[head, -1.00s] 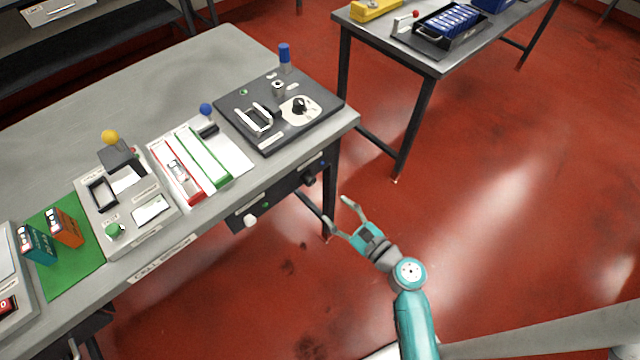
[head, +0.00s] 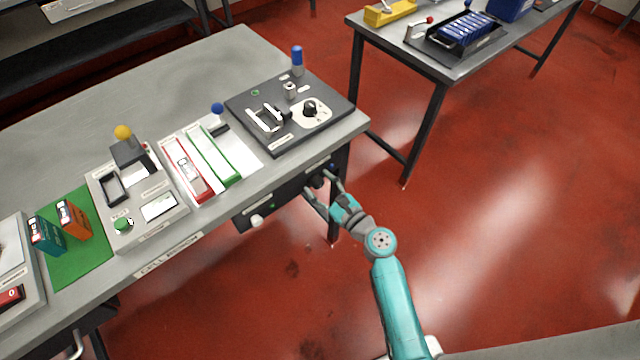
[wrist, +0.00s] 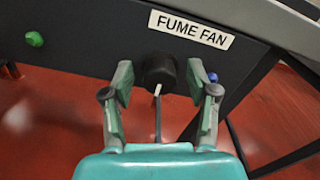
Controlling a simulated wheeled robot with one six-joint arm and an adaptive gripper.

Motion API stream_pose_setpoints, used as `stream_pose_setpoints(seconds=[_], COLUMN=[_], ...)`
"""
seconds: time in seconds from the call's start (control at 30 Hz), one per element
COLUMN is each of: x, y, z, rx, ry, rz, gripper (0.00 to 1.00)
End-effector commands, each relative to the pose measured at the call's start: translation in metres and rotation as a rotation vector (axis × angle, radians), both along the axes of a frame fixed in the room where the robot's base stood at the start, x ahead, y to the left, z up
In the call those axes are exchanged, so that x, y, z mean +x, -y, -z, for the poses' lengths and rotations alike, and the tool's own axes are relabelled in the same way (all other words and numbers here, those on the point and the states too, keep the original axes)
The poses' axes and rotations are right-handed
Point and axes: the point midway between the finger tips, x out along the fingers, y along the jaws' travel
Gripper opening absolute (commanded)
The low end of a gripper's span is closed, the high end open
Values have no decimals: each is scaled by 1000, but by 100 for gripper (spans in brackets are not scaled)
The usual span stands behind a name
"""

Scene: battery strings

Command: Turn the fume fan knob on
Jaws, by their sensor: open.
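The fume fan knob (wrist: 160,72) is a round black knob with a white pointer mark, on a dark panel under the table's front edge. The pointer mark faces down in the wrist view. A white "FUME FAN" label (wrist: 191,29) is above it. My gripper (wrist: 160,92) is open, with one finger on each side of the knob and a visible gap at each side. In the head view my gripper (head: 322,190) is at the panel below the table's right corner, and the knob (head: 317,181) is partly hidden by the fingers.
A blue indicator (wrist: 212,77) is right of the knob and a green one (wrist: 34,39) is left. A white knob (head: 257,221) is on the same panel. The table (head: 215,60) bears several devices above. A table leg is close by; red floor (head: 480,220) is open.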

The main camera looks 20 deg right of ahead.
Motion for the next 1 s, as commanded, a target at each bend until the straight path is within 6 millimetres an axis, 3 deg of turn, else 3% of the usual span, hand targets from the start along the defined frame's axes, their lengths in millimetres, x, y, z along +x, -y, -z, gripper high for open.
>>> stream_pose_setpoints(seconds=[0.27, 0.5, 1.0], x=[1, 1, 1], y=[0, 0, -1], z=[0, 0, 0], rx=[0, 0, -101], ry=[0, 0, 34], rz=[0, 0, 0], gripper=[59, 1, 0])
